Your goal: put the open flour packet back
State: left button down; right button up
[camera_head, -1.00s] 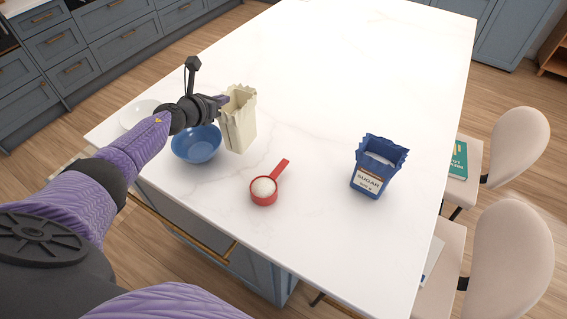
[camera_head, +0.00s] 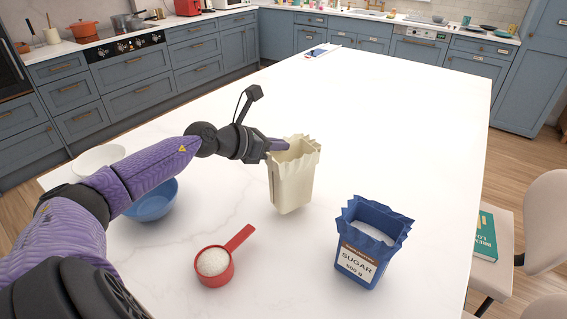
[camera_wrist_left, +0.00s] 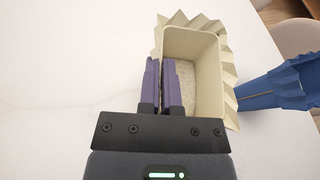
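The open flour packet (camera_head: 291,182) is cream, with a jagged top edge, and stands about upright over the white island. Whether its base touches the top I cannot tell. My left gripper (camera_head: 284,145) is shut on its rim at the left side. In the left wrist view the two purple fingers (camera_wrist_left: 162,85) are close together at the wall of the packet (camera_wrist_left: 205,40), one inside and one outside. Pale flour (camera_wrist_left: 187,85) shows inside. The packet's printed front, if any, is not visible. My right gripper is in no view.
On the island (camera_head: 400,110) are a blue sugar packet (camera_head: 362,265), a red scoop (camera_head: 213,265) with white contents, a blue bowl (camera_head: 150,203) partly behind my arm, and a white dish (camera_head: 98,158). The island's far part is mostly clear. Chairs (camera_head: 545,215) stand at right.

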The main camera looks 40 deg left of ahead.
pick_arm(q)
notch_tip(320, 180, down, 2)
jog(key=shift+f, duration=0.25)
jog(key=shift+f+b, duration=0.1)
jog(key=shift+b, duration=0.2)
jog(key=c, duration=0.8)
grip_release()
jog(key=shift+s+r, duration=0.15)
jog(key=shift+r, duration=0.1)
jog(key=p+v, duration=0.5)
jog(key=v, duration=0.6)
jog(key=shift+s+a+r+p, duration=0.1)
jog(key=shift+s+r+p, duration=0.05)
jog(key=shift+s+p, duration=0.2)
